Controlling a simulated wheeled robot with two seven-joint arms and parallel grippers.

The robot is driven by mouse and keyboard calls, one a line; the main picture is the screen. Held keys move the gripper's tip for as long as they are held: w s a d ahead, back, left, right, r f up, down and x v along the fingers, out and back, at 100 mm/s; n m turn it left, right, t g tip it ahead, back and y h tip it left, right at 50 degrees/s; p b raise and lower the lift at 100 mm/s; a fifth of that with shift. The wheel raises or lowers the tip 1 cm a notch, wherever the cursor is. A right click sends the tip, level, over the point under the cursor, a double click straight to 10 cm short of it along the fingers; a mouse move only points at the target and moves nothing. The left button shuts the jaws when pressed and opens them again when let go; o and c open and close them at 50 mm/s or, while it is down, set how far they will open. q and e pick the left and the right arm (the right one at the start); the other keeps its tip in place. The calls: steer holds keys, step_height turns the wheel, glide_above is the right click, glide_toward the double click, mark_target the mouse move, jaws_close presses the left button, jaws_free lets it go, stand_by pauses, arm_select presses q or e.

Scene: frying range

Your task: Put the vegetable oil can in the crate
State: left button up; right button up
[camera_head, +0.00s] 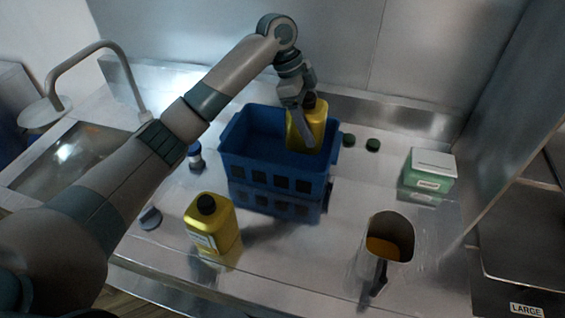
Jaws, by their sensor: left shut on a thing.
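A yellow can with a dark cap (318,124) is held by my left gripper (306,128) at the right part of the blue crate's opening. The blue crate (262,172) stands on the steel counter, with its inside facing up. The held can looks roughly upright; whether its bottom touches the crate floor cannot be told. A second yellow can with a black cap (211,226) stands on the counter in front of the crate, a pale label on its front. Neither label can be read, so which is vegetable oil is unclear. My right gripper is out of view.
Two small dark green round things (372,145) lie right of the crate. A small blue-and-white container (195,156) stands left. The sink (72,160) is far left.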

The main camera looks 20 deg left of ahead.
arm_select(q)
steer(key=shift+w, duration=0.1)
steer(key=shift+f, duration=0.3)
step_height(320, 180, down, 5)
steer(key=shift+r+p, duration=0.2)
steer(key=shift+p, duration=0.9)
steer(key=shift+f, duration=0.5)
